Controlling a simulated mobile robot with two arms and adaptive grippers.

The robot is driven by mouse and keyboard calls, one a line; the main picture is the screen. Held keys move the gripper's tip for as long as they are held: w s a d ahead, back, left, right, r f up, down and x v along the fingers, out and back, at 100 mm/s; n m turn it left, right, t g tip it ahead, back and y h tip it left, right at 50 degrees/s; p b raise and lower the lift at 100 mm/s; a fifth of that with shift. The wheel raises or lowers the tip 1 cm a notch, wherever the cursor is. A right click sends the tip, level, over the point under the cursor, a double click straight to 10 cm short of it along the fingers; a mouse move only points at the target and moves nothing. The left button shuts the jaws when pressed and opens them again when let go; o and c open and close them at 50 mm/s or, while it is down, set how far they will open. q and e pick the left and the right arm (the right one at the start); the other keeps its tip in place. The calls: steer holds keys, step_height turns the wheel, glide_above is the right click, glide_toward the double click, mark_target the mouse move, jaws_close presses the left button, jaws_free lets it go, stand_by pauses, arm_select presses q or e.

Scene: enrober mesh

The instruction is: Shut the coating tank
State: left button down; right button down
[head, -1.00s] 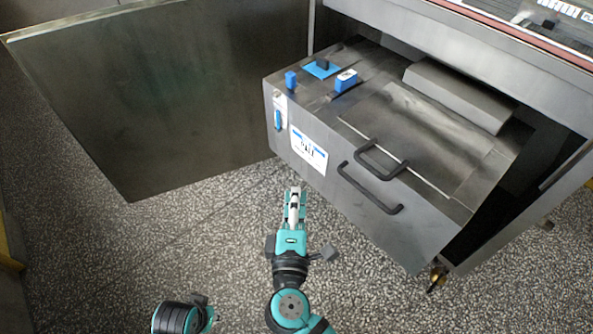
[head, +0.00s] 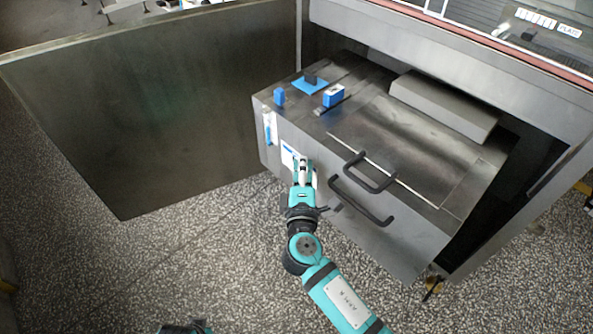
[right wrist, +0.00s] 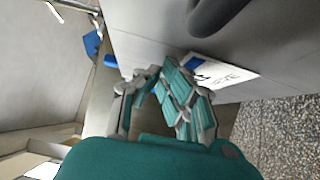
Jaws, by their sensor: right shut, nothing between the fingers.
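The coating tank (head: 395,238) is a grey metal box that stands drawn out of the machine's opening at the right of the head view. A black bar handle (head: 362,205) is on its front face, and a second black handle (head: 370,178) sits at the front edge of its top. My right gripper (head: 303,163) is shut and empty, in front of the tank's white label, left of the front handle. It also shows in the right wrist view (right wrist: 160,88), close to the tank face; contact cannot be told.
A large metal door (head: 150,120) stands open at the left. Blue blocks (head: 333,95) and a blue pad (head: 310,85) lie on the tank's top, near a grey raised block (head: 445,105). The speckled floor (head: 190,260) in front is clear.

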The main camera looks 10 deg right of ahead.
steer(key=shift+w+d, duration=0.1)
stand_by(0.3)
